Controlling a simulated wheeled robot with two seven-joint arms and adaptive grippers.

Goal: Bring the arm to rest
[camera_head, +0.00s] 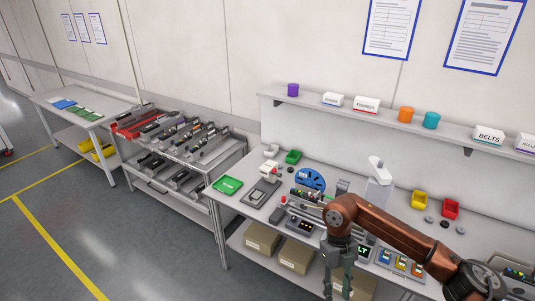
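My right arm (395,233), copper-brown with dark joints, comes in from the lower right and reaches left across the front of the workbench. Its gripper (338,286) hangs down at the bottom of the picture, in front of the bench edge. The two grey fingers look apart, with nothing seen between them. The fingertips are close to the lower picture edge. My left arm and gripper are not in view. The arm hides part of the bench top and what lies there.
The workbench (228,201) carries a green tray (227,185), a blue reel (310,179), a white upright device (378,181), and yellow (419,199) and red (451,208) bins. Cardboard boxes (296,254) sit below. A feeder trolley (226,157) stands left. The floor at left is clear.

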